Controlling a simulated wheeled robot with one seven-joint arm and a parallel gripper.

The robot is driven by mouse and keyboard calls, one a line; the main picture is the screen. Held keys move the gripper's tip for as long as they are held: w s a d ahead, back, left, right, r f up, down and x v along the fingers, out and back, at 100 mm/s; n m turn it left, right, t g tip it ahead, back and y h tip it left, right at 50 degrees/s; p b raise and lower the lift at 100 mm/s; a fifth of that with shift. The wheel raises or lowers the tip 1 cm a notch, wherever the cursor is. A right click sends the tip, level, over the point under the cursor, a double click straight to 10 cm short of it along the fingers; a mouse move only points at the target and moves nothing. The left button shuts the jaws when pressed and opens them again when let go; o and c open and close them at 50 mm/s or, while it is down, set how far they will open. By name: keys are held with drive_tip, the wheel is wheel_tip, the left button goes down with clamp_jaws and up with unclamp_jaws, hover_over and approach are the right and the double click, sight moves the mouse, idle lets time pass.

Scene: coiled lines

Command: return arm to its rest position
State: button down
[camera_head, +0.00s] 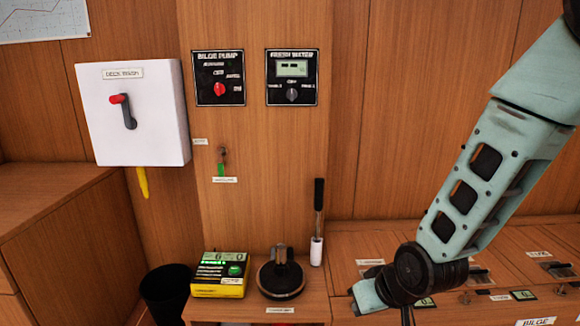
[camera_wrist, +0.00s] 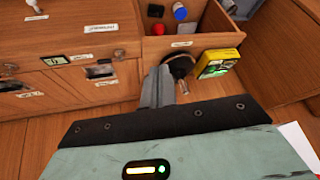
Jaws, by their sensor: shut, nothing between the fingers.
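My arm (camera_head: 490,170) comes in from the upper right of the head view and bends down at a dark joint (camera_head: 418,270). My gripper (camera_wrist: 160,86) shows in the wrist view as grey fingers closed together, with nothing between them. In the head view its fingers cannot be made out. In the wrist view the fingers overlap the left side of a round black object with a handle (camera_wrist: 181,64). I cannot tell whether they touch it.
The round black object (camera_head: 280,278) and a yellow box (camera_head: 218,274) stand on a low counter, with a dark bin (camera_head: 167,293) to their left. A white switch box (camera_head: 130,112) and control panels (camera_head: 219,77) are on the wall. Labelled drawer fronts (camera_wrist: 95,72) fill the wrist view's left.

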drive_tip(key=s+r+n+g+h, duration=0.1)
drive_tip(key=s+r+n+g, duration=0.1)
drive_tip(key=s+r, duration=0.35)
drive_tip(key=s+r+n+g+h, duration=0.1)
drive_tip(key=s+r, duration=0.1)
drive_tip(key=s, duration=0.7)
drive_tip(key=s+r+n+g, duration=0.2)
drive_tip(key=s+r, duration=0.2)
drive_tip(key=s, duration=0.3)
wheel_tip(320, 180, up, 24)
drive_tip(key=p, duration=2.5)
drive_tip(key=shift+r+m, duration=0.2)
drive_tip(key=shift+m, duration=0.1)
drive_tip(key=shift+a, duration=0.1)
